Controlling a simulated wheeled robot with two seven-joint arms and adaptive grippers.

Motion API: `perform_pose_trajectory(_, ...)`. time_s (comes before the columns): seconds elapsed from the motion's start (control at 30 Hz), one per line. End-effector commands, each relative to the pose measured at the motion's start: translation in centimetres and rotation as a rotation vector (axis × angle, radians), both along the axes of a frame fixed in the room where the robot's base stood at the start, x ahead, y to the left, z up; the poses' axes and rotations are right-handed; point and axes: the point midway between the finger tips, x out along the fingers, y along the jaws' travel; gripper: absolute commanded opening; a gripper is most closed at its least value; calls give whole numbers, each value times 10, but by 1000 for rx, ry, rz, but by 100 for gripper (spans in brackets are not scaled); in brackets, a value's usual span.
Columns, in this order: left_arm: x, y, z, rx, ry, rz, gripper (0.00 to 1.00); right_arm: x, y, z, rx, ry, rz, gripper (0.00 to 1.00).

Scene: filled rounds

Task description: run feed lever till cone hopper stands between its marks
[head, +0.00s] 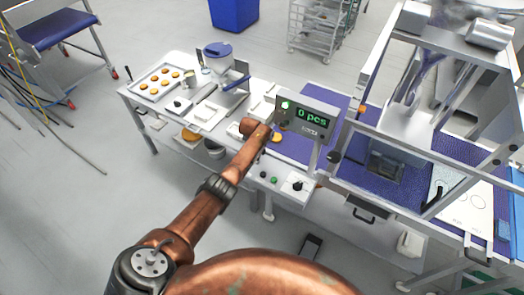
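A grey cone-shaped hopper (218,62) with a blue rim stands at the back of the white table, left of the display. Any level marks on it are too small to make out. A blue bar (237,82) sticks out just below and right of the hopper; I cannot tell whether it is the feed lever. My copper-coloured arm reaches up from the lower left and ends in view at a rounded link in front of the display post, well short of the hopper. I see no gripper fingers of either hand.
A display (307,117) reads "0 pcs" beside a green light. A tray (149,94) of round pieces lies left of the hopper. A control box (282,184) with knobs is at the front edge. A framed machine over a blue belt (370,185) fills the right.

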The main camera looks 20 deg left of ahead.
Motion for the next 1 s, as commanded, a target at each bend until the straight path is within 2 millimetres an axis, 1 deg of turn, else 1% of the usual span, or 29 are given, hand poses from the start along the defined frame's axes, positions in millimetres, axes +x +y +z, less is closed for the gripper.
perform_pose_trajectory(0.1,0,0,0,0,0,0,0,-3,0,0,0,5,-1,0)
perform_pose_trajectory(0.13,0,0,0,0,0,0,12,-5,0,-1,0,6,-1,0)
perform_pose_trajectory(0.4,0,0,-1,0,0,-1,30,-15,0,-1,-1,20,-3,0)
perform_pose_trajectory(0.77,-1,0,2,0,-1,-1,30,-12,-2,-1,-3,16,-2,0)
perform_pose_trajectory(0.87,-3,0,8,-1,-1,-1,30,-12,-2,-1,-2,16,-2,0)
perform_pose_trajectory(1.0,-8,1,22,-1,-3,-1,30,-12,-1,-1,-2,16,-2,0)
